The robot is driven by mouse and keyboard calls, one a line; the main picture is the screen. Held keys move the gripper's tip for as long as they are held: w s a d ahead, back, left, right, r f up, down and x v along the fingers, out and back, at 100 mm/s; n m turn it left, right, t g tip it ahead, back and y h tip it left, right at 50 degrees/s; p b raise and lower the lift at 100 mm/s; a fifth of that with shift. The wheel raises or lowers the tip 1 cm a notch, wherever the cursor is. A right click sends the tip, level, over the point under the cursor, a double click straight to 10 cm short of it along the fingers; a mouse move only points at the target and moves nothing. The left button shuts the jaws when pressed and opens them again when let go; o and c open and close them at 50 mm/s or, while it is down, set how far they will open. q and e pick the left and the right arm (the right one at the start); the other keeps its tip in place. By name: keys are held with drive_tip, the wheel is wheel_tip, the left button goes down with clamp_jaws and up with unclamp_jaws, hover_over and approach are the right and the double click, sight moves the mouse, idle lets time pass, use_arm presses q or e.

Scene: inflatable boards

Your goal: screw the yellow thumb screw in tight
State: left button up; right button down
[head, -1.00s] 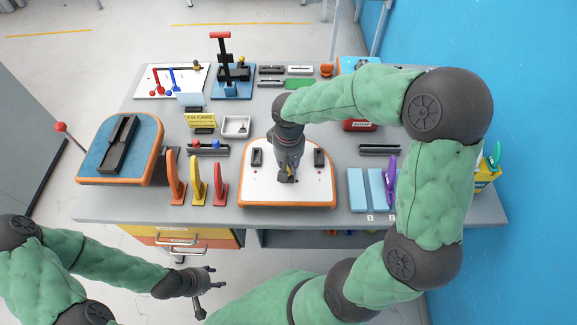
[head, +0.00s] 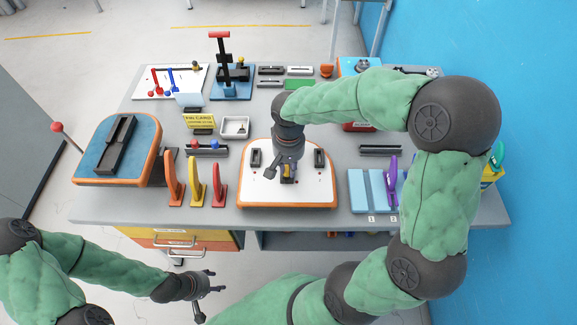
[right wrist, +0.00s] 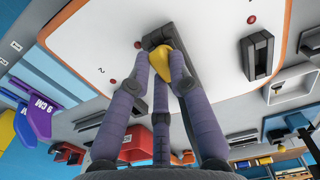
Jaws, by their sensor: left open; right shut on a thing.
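The yellow thumb screw (right wrist: 161,68) stands in a dark block (right wrist: 188,85) on the white-topped board with an orange edge (head: 310,190). My right gripper (right wrist: 162,62) is shut on the screw's head, with its fingers on either side. In the head view my right gripper (head: 287,168) points down over the middle of the board, and only a bit of yellow shows beneath it. The lower part of the screw is hidden. My left gripper (head: 212,282) is open and empty, in front of the table, well apart from the board.
Two small dark blocks (head: 255,157) (head: 319,158) stand on the board beside my gripper. Red, yellow and orange upright handles (head: 219,182) stand to its left. A blue-topped board (head: 140,133) is at far left.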

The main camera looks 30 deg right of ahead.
drive_tip(key=shift+m+b, duration=0.4)
drive_tip(key=shift+m, duration=1.3)
drive_tip(key=shift+b, duration=0.3)
drive_tip(key=shift+a+m+b, duration=0.1)
drive_tip(key=shift+m+b, duration=0.2)
drive_tip(key=shift+m, duration=1.4)
